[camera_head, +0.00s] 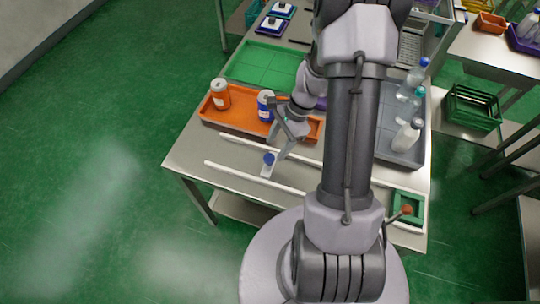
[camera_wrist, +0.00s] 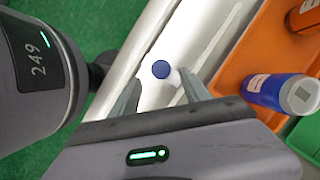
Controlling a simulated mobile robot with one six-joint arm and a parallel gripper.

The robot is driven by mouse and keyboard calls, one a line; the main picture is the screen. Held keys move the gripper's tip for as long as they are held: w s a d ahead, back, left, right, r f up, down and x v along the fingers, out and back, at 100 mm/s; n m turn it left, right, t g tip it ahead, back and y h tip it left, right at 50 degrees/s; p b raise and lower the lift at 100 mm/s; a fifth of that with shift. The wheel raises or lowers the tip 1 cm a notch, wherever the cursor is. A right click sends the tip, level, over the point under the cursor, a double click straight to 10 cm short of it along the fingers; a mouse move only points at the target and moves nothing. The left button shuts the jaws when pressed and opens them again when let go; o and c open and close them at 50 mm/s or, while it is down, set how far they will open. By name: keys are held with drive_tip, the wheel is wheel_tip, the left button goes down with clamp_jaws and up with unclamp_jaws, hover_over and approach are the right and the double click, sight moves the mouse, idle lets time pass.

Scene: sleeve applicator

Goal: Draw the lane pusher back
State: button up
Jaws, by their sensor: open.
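The lane pusher shows as a round blue knob (camera_head: 268,158) on a pale plate, between two long white rails on the steel table. In the wrist view the blue knob (camera_wrist: 161,69) lies just ahead of the fingertips, roughly centred between them. My gripper (camera_head: 278,154) is open and reaches down over the lane at the knob. In the wrist view its two fingers (camera_wrist: 160,92) are spread, with nothing held between them. I cannot tell whether either finger touches the knob. My arm hides part of the lane to the right.
An orange tray (camera_head: 237,122) with an orange and a blue container stands just behind the lane. A grey tray (camera_head: 385,150) of bottles is at the right. A green frame with an orange knob (camera_head: 406,210) sits by the lane's right end. The lane's left end is clear.

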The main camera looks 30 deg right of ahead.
sight(269, 157)
drive_tip(key=b+x, duration=0.1)
drive_tip(key=x, duration=0.4)
drive_tip(key=shift+f, duration=0.15)
drive_tip(key=shift+c, duration=0.2)
clamp_jaws()
drive_tip(key=shift+w, duration=0.1)
idle(0.9)
